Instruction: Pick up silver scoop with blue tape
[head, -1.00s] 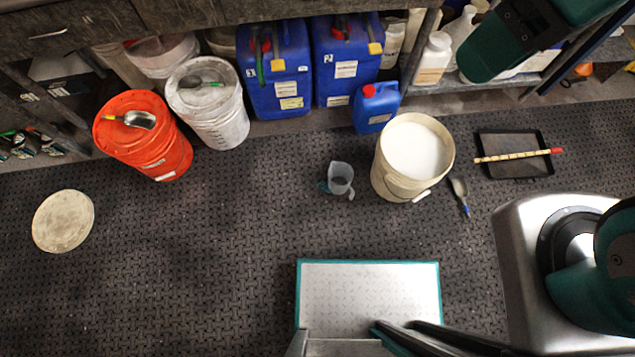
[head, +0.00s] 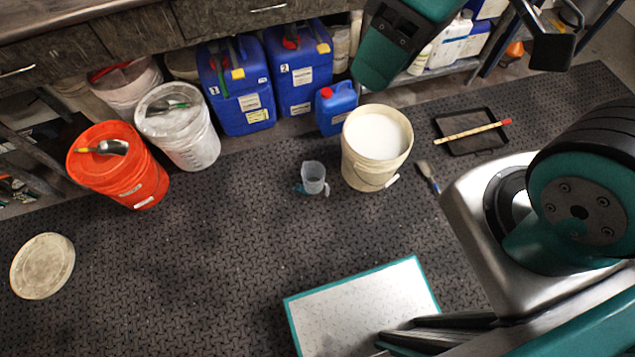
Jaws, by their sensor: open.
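The silver scoop with blue tape (head: 428,176) lies on the dark mat, just right of the cream bucket (head: 367,166). Its blue-taped handle end points down and to the right. Two other scoops rest elsewhere: a silver one with a yellow handle (head: 113,147) on the orange bucket, and a green-handled one (head: 168,108) on the white bucket. My gripper (head: 551,46) seems to be the dark piece at the upper right, partly out of frame. It is open, with nothing seen in it, and appears well apart from the scoop.
A black tray (head: 470,144) with a wooden stick (head: 470,132) lies right of the scoop. A grey jug (head: 313,178) stands left of the cream bucket. Blue canisters (head: 235,95) stand behind. A round lid (head: 42,266) lies far left. The middle mat is clear.

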